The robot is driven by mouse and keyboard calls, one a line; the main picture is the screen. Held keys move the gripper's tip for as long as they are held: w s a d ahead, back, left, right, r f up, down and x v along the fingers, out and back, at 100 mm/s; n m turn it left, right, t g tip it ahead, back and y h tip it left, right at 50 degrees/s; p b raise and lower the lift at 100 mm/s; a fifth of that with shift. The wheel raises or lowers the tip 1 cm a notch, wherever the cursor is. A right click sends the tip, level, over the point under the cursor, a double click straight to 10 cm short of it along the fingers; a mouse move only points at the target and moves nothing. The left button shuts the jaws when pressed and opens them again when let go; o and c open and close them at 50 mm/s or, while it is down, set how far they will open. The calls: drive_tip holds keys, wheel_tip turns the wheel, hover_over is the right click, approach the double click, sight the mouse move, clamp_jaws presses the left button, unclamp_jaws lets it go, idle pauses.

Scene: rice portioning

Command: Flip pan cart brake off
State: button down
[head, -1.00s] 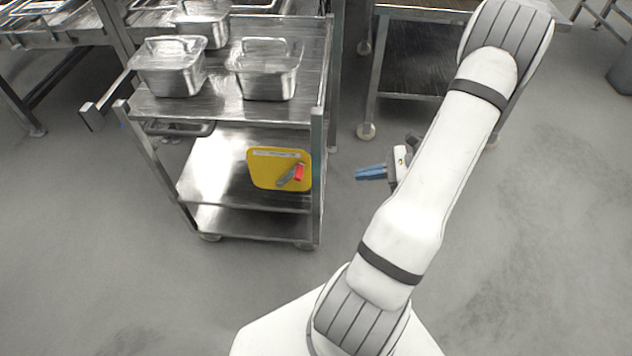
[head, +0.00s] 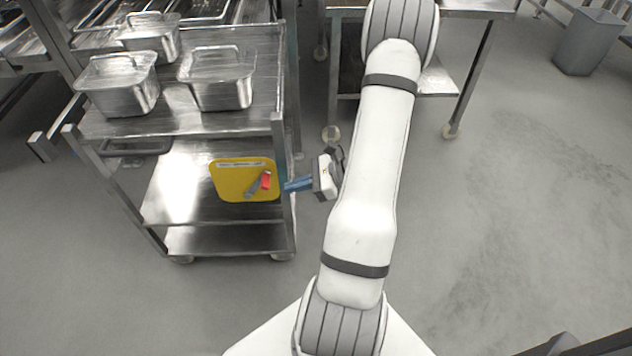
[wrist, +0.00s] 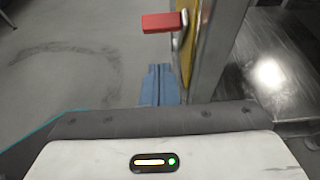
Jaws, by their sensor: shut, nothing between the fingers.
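The pan cart (head: 180,125) is a steel cart with shelves, left of my arm in the head view. A yellow plate (head: 232,180) on its side carries the brake lever, grey with a red end (head: 266,180). In the wrist view the red lever end (wrist: 161,22) shows at the top, with the plate's edge (wrist: 187,60) and a cart post beside it. My gripper (head: 290,185) has blue fingers, shut and empty, by the cart's right post. In the wrist view the fingertips (wrist: 160,70) point toward the red end, with a gap between them.
Lidded steel pans (head: 218,78) stand on the cart's top. A steel table (head: 340,8) is behind my arm, and a grey bin (head: 588,42) stands at the upper right. The floor on the right is clear.

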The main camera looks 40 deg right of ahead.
drive_tip(key=w+a+r, duration=0.1)
drive_tip(key=a, duration=0.1)
drive_tip(key=shift+w+a+r, duration=0.3)
drive_tip(key=shift+w+r, duration=0.05)
drive_tip(key=shift+w, duration=0.05)
drive_tip(key=shift+w+a+r+p, duration=0.4)
drive_tip(key=shift+a+r, duration=0.1)
drive_tip(key=shift+r, duration=0.1)
drive_tip(key=shift+w+a+r+p, duration=0.3)
drive_tip(key=shift+a+r+p, duration=0.05)
drive_tip(key=shift+a+r, duration=0.2)
